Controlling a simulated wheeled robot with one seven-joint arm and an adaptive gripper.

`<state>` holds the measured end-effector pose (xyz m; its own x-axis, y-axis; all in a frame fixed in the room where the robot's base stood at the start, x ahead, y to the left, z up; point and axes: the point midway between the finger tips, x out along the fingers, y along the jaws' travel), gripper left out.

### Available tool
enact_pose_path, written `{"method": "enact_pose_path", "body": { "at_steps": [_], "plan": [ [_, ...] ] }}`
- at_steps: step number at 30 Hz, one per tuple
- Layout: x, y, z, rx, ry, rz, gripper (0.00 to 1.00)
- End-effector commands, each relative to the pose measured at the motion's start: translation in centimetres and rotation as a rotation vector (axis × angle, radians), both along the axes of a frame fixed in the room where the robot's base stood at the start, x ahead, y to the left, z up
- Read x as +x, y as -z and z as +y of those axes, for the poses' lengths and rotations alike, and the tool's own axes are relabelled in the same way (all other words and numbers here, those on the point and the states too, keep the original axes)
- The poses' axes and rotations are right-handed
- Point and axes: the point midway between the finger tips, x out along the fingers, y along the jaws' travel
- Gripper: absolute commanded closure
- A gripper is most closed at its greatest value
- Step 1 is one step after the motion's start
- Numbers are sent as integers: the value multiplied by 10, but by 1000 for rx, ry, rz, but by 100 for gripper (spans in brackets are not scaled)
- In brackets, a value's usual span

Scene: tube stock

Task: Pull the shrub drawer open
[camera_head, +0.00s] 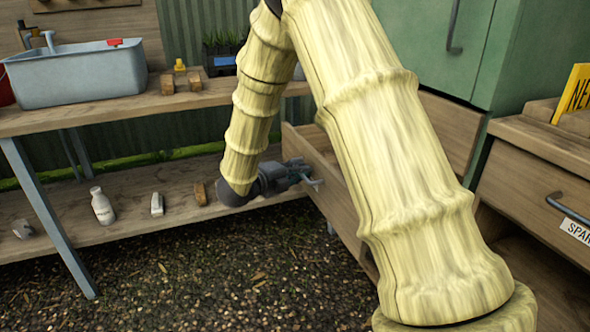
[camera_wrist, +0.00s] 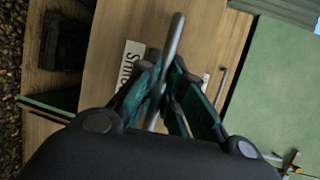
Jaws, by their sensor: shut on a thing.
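The shrub drawer (camera_head: 338,207) is a wooden drawer under the green cabinet, standing pulled out, with part of its inside showing over its front. My gripper (camera_head: 308,178) is at the drawer's front, shut on its grey bar handle (camera_wrist: 174,40). In the wrist view the bar passes between my two green-sided fingers (camera_wrist: 168,88). My pale yellow arm hides much of the drawer in the head view.
Another drawer (camera_head: 535,195) with a dark handle and a "SPAR" label is at the right. A bench with a grey-blue basin (camera_head: 75,75) stands at the left. Its lower shelf holds a white bottle (camera_head: 102,206) and small items. Gravel floor (camera_head: 220,275) is open in front.

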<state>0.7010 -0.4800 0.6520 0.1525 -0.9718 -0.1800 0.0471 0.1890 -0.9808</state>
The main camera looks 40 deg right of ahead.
Motion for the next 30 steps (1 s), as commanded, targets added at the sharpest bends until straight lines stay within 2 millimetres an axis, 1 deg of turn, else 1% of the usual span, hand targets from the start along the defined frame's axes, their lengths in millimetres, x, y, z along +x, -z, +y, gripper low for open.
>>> {"method": "enact_pose_path", "body": {
  "at_steps": [6,7,10,19,22,26,30],
  "plan": [
    [0,1,1,1,0,0,100],
    [0,1,1,1,0,1,87],
    [1,0,1,1,-2,1,69],
    [1,0,2,1,-2,1,68],
    [1,-1,5,1,-3,1,68],
    [-1,-3,18,1,-3,0,68],
    [-4,-8,41,0,-5,-1,68]
  ]
}}
